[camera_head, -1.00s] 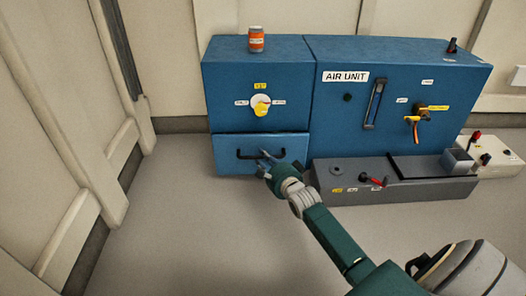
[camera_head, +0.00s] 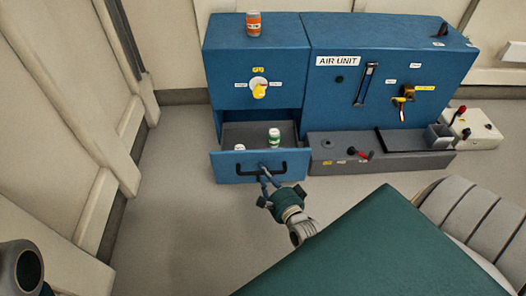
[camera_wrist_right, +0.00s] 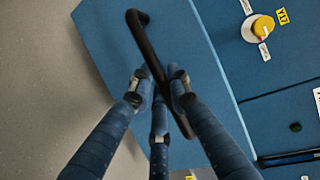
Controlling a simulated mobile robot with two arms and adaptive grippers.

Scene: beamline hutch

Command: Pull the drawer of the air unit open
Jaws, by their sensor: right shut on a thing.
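The blue air unit (camera_head: 390,60) stands against the back wall. Its drawer (camera_head: 232,167) at the lower left is out from the cabinet, and its grey inside shows. A green and white jar (camera_head: 274,138) and a white-topped thing (camera_head: 240,148) are in the drawer. My right gripper (camera_head: 265,178) is at the drawer front, shut on the black handle (camera_head: 245,175). In the right wrist view the fingers (camera_wrist_right: 160,95) close around the handle bar (camera_wrist_right: 150,55). My left gripper is not in view.
An orange jar (camera_head: 254,23) stands on top of the unit. A yellow knob (camera_head: 260,90) is above the drawer. A grey low box (camera_head: 340,165) with a red lever sits to the right. A beige wall panel is at the left. Floor in front of the drawer is clear.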

